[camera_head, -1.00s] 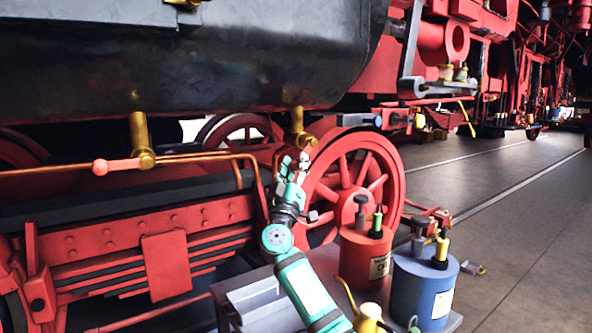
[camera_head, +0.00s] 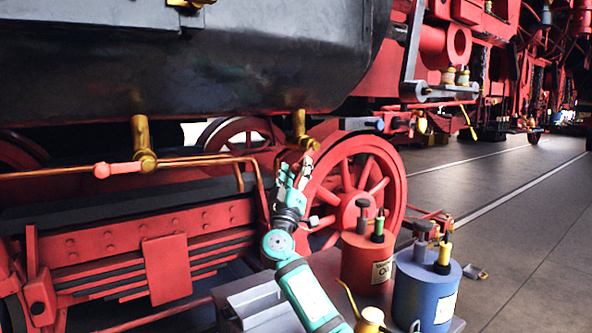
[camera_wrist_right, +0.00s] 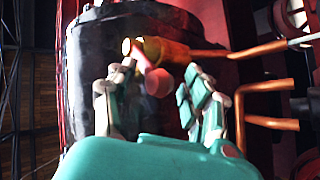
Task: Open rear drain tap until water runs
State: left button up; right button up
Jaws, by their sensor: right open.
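A brass drain tap (camera_head: 300,128) with a red handle hangs under the black cylinder, above the red wheel. In the right wrist view, the brass tap (camera_wrist_right: 150,48) and its pinkish-red handle (camera_wrist_right: 157,82) show between and beyond my fingers. My right gripper (camera_head: 298,170) is open just below this tap. In the wrist view, the gripper (camera_wrist_right: 155,105) has its fingers spread on both sides of the handle; contact cannot be told. A second brass tap (camera_head: 142,142) with a red lever (camera_head: 118,169) pointing left is farther left. No running water is visible at either tap. My left gripper is not in view.
Copper pipes (camera_head: 205,160) run beside the taps. The red spoked wheel (camera_head: 357,190) stands behind my right arm. A red oil can (camera_head: 365,262) and a blue can (camera_head: 420,290) stand at the lower right. Open floor (camera_head: 500,200) lies to the right.

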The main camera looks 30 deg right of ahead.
jog(key=v, duration=1.1)
jog(key=shift+a+f, duration=0.15)
jog(key=shift+f, duration=0.15)
jog(key=shift+s, duration=0.1)
